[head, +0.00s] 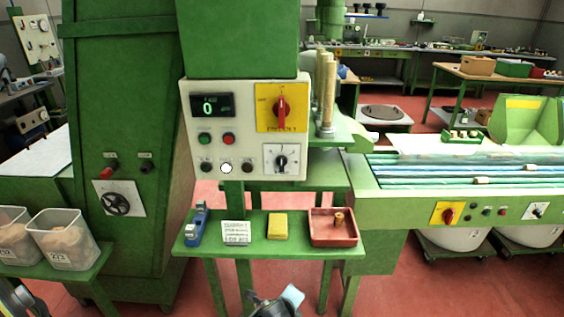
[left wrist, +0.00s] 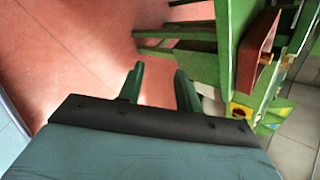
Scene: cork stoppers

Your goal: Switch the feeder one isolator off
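A red rotary handle on a yellow plate (head: 282,107) sits at the upper right of the white control panel (head: 215,148). The handle stands upright. Lettering under it looks like "FEEDER 1" but is small. A second red knob on a yellow plate (head: 447,213) is on the front of the right-hand machine; its label is unreadable. In the left wrist view my left gripper (left wrist: 160,82) has its two dark green fingers apart, with nothing between them, clear of both handles. A dark wrist part of mine shows at the bottom middle of the head view.
The panel also has a display reading 0, several buttons and a black selector (head: 281,161). Below stands a green shelf (head: 263,247) with a blue tool, a card, a yellow block and a red tray (head: 333,239). Clear plastic bins (head: 63,239) stand at left.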

